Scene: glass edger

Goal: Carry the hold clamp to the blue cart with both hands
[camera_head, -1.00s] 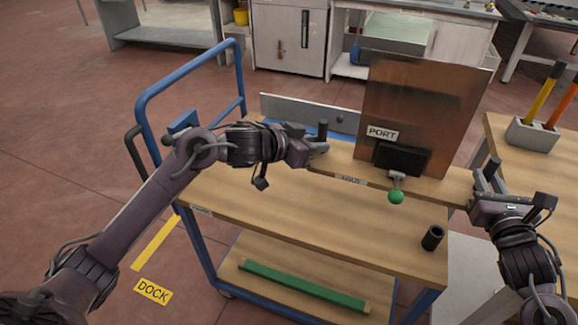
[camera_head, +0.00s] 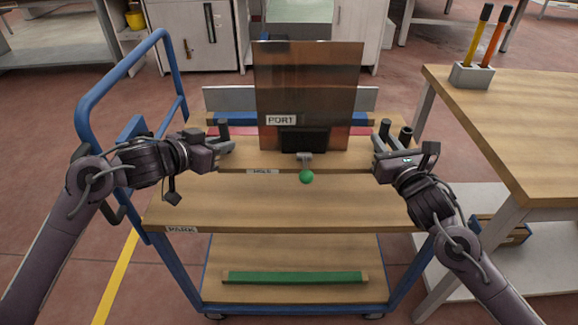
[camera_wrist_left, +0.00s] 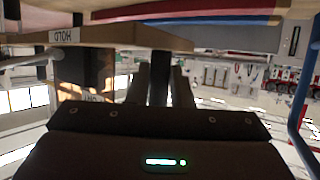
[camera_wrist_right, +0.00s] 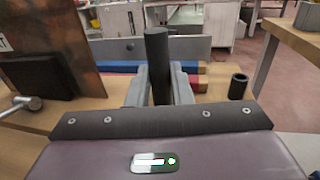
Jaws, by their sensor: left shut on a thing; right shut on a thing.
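The hold clamp is a wooden board with a HOLD label (camera_head: 262,171), a dark clamp block (camera_head: 303,140), a green-knobbed lever (camera_head: 306,177) and a dark post at each end. A copper-brown plate (camera_head: 310,80) marked PORT stands upright at the block. My left gripper (camera_head: 222,143) is shut on the left post (camera_wrist_left: 158,82). My right gripper (camera_head: 384,146) is shut on the right post (camera_wrist_right: 157,65). The board is over the blue cart's wooden top (camera_head: 290,205), level as far as I see; whether it touches the top is unclear.
A dark cup (camera_wrist_right: 238,86) stands right of the right post. A PARK label (camera_head: 182,230) marks the cart's front left. A wooden table (camera_head: 520,130) with a tool holder is at right. The cart's front strip is clear.

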